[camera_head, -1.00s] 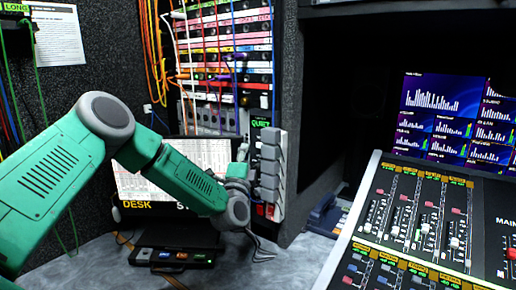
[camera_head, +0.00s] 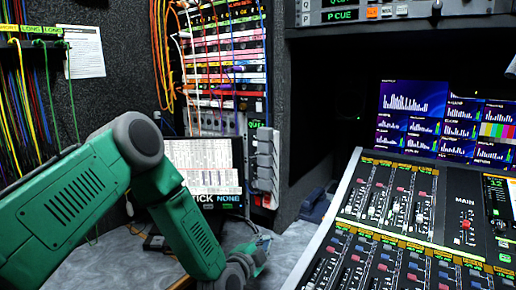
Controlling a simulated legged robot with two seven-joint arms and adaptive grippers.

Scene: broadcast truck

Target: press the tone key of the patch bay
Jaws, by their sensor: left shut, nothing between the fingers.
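The patch bay (camera_head: 222,62) is the rack of coloured, labelled rows with plugged cords at the back, left of centre. I cannot make out which part is the tone key. My left gripper (camera_head: 264,240) is shut and empty, low in front of the screen and over the grey desk, well below the patch bay's rows and apart from them. My own forearm hides part of the desk and the screen's left side. My right gripper is not in view.
A screen (camera_head: 203,160) stands below the rack, beside a stack of grey blocks (camera_head: 264,160). A mixing console (camera_head: 400,215) fills the right, with monitors (camera_head: 440,120) behind it. Cords (camera_head: 32,105) hang at the left. A control panel (camera_head: 375,13) is at the top.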

